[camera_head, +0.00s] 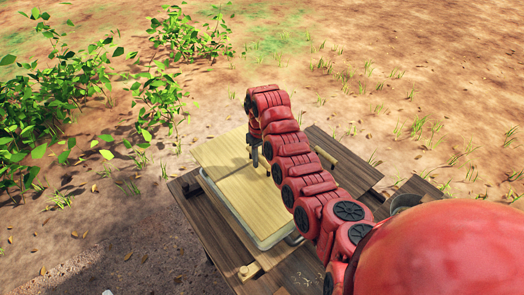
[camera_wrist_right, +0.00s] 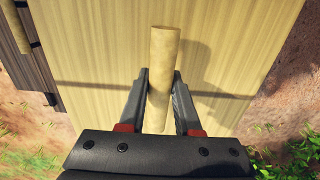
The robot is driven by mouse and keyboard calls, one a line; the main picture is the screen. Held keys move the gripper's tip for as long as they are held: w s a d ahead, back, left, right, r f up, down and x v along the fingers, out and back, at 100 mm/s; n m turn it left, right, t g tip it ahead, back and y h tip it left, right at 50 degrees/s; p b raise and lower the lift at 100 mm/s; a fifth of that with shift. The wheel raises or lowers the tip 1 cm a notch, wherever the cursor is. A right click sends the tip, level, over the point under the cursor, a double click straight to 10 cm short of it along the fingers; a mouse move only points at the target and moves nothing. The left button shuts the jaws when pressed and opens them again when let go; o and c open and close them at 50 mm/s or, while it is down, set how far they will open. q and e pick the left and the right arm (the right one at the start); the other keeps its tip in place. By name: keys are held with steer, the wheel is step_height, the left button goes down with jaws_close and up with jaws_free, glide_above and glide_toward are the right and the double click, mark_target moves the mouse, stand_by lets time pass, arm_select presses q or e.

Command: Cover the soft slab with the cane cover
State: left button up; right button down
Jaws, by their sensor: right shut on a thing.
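The cane cover (camera_head: 244,192) is a flat pale-yellow panel with a dark line across it, lying over a light-rimmed tray (camera_head: 228,217). Its far part reaches past the tray and the table edge. In the right wrist view the cover (camera_wrist_right: 225,60) fills much of the picture, and a round pale handle (camera_wrist_right: 163,55) stands out from it. My right gripper (camera_wrist_right: 160,85) is shut on that handle, a finger on each side. In the head view, my right gripper (camera_head: 262,160) is over the cover, partly hidden by my arm. The soft slab cannot be made out. My left gripper is out of view.
The tray stands on a dark plank table (camera_head: 205,225). A wooden rod end (camera_head: 249,271) shows at the near side and another rod (camera_head: 326,158) at the right. A grey bucket (camera_head: 404,202) is partly hidden by my arm. Leafy bushes (camera_head: 55,105) grow to the left.

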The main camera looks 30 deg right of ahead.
stand_by(0.4)
steer(key=shift+s+f+b, duration=0.1)
steer(key=shift+f+b, duration=0.15)
steer(key=shift+b, duration=0.3)
steer(key=shift+f+b, duration=2.3)
steer(key=shift+f, duration=2.05)
steer(key=shift+f, duration=0.15)
steer(key=shift+f+b, duration=0.25)
steer(key=shift+b, duration=0.05)
steer(key=c, duration=0.5)
jaws_free()
